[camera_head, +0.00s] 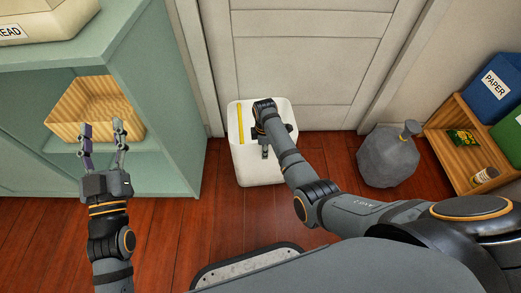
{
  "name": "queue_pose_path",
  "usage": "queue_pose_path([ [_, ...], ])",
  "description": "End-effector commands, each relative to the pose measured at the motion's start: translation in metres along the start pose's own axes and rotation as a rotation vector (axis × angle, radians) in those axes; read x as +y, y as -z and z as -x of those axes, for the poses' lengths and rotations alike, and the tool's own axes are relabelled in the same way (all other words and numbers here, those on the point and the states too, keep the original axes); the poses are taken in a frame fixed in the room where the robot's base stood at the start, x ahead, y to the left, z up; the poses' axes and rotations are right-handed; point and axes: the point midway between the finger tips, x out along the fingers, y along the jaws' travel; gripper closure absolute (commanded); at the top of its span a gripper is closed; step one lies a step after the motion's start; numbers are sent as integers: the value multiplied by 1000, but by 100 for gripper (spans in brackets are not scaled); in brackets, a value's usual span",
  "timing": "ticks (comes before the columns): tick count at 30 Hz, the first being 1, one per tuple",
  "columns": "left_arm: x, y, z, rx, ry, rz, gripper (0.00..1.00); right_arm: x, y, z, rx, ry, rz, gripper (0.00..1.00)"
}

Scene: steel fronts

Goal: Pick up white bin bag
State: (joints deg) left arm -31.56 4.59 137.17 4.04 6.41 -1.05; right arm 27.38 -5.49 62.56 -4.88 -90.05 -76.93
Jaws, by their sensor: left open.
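A white bin (246,172) stands on the floor against the panelled door, with a yellow strip on its upper left. I cannot tell a white bin bag apart from the white bin; my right arm covers part of it. My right gripper (265,152) is over the bin, pointing down; its fingertips are too hidden to tell whether they are open or hold anything. My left gripper (103,135) is open and empty, in front of the green shelf, with its fingers pointing away from me. A tied grey bag (388,158) sits on the floor to the right.
At right, a wooden crate (450,150) holds small items, near a blue paper bin (494,88) and a green bin (509,135). Wooden floor is clear around the white bin's front.

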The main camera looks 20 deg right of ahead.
Motion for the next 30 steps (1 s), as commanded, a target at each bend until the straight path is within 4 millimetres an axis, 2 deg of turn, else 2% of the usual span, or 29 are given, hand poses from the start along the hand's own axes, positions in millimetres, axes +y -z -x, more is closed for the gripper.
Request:
queue_pose_path([
  [6, 1, 50, -3, 212, -5, -15, 50, 0, 0, -11, 0, 0, 0, 70],
  [10, 2, 67, -2, 282, -7, -20, 50, 0, 0, -13, 0, 0, 0, 70],
  [19, 2, 72, -1, 301, -8, -21, 50, 0, 0, -13, 0, 0, 0, 71],
  [25, 2, 71, -1, 300, -7, -21, 50, 0, 0, -13, 0, 0, 0, 98],
  [30, 2, 71, -1, 299, -7, -21, 50, 0, 0, -13, 0, 0, 0, 100],
])
